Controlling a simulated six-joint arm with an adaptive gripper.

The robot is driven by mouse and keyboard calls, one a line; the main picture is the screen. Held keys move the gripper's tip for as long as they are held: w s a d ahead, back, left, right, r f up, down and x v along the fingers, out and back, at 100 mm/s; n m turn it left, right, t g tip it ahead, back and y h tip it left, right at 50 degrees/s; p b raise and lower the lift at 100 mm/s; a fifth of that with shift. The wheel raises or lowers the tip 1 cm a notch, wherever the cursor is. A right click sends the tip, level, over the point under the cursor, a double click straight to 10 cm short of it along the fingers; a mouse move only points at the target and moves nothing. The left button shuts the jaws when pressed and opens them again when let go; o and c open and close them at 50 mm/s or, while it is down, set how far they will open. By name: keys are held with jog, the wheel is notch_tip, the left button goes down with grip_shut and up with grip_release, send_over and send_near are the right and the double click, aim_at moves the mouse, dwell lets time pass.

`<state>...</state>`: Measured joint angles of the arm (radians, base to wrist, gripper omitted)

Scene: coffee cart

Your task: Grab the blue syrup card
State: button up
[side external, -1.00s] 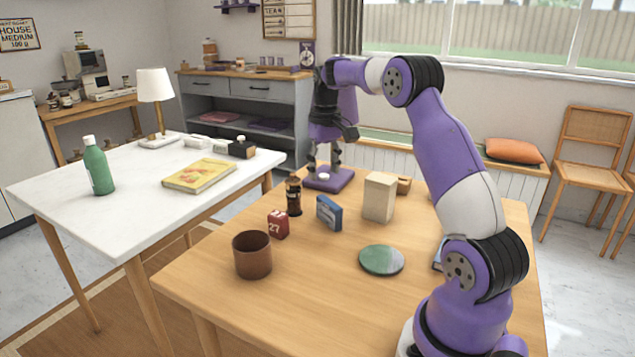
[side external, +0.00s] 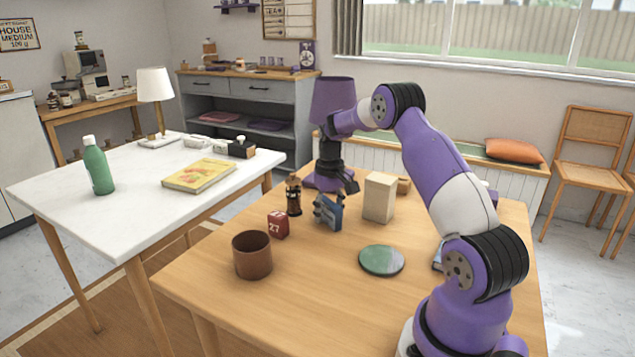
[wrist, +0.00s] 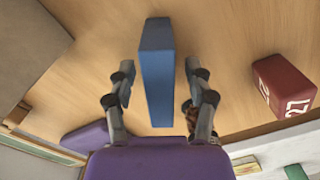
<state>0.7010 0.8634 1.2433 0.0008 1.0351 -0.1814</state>
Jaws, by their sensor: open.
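The blue syrup card (side external: 328,214) looks like a thin upright blue block near the middle of the wooden table. In the wrist view the blue block (wrist: 158,75) lies between the two fingers, with a visible gap on either side. My gripper (side external: 335,196) is open and points down right at the block. In the wrist view the open fingers (wrist: 160,88) straddle it without clear contact. In the side view the fingers partly hide the block's upper part.
A beige block (side external: 379,198) stands close right of the card. A red block marked 27 (side external: 278,225), a dark cylindrical jar (side external: 293,197) and a brown cup (side external: 252,256) are to its left. A green disc (side external: 381,260) lies in front; bare table lies around it.

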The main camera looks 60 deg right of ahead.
jog(key=shift+c, duration=0.4)
grip_shut()
